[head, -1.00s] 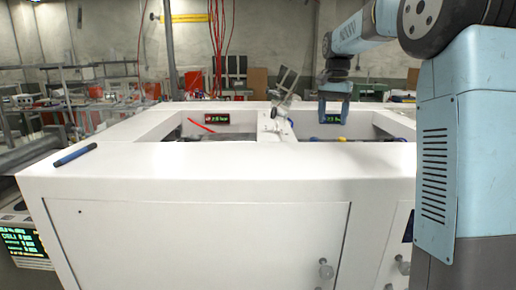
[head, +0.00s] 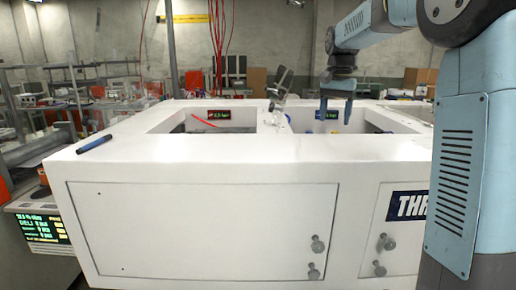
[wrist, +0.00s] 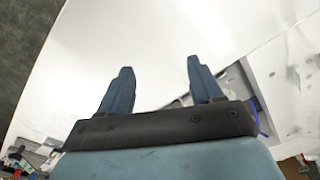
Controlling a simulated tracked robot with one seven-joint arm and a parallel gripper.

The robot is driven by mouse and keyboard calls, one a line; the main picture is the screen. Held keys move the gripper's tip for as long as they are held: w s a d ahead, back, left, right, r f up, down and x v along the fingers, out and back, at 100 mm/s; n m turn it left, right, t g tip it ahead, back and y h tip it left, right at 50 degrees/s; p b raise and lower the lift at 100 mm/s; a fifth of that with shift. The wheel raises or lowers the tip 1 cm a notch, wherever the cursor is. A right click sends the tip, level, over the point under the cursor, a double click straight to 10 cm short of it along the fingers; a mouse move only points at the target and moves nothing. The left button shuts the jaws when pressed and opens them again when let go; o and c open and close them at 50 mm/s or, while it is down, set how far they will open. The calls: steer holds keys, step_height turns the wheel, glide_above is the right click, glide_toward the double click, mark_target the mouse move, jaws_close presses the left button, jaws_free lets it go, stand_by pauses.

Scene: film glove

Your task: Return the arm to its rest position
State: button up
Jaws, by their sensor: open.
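My gripper (head: 336,112) hangs fingers-down over the right opening of the white cabinet (head: 200,158) in the head view. Its two blue fingers stand apart with nothing between them, which the wrist view also shows (wrist: 160,88). My arm reaches in from the right side of the head view and is bent at the elbow. The wrist view looks onto a white surface, with a recess edge and a bit of blue cable behind the right finger.
A blue pen-like stick (head: 94,143) lies on the cabinet's left top edge. A small display (head: 218,114) sits in the left opening, near a red rod (head: 204,121). A grey clamp-like fixture (head: 279,88) stands on the divider. A green-text screen (head: 42,227) is at lower left.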

steer(key=s+n+t, duration=0.3)
steer(key=s, duration=1.5)
steer(key=s+f+n+t, duration=0.1)
steer(key=s+f, duration=0.3)
steer(key=s, duration=0.3)
steer(key=s+f+n+t, duration=0.1)
steer(key=s+f, duration=0.3)
steer(key=s, duration=0.4)
steer(key=shift+s+f+n, duration=0.2)
steer(key=shift+s+n, duration=0.05)
steer(key=shift+n, duration=0.35)
steer(key=shift+d, duration=0.1)
stand_by(3.6)
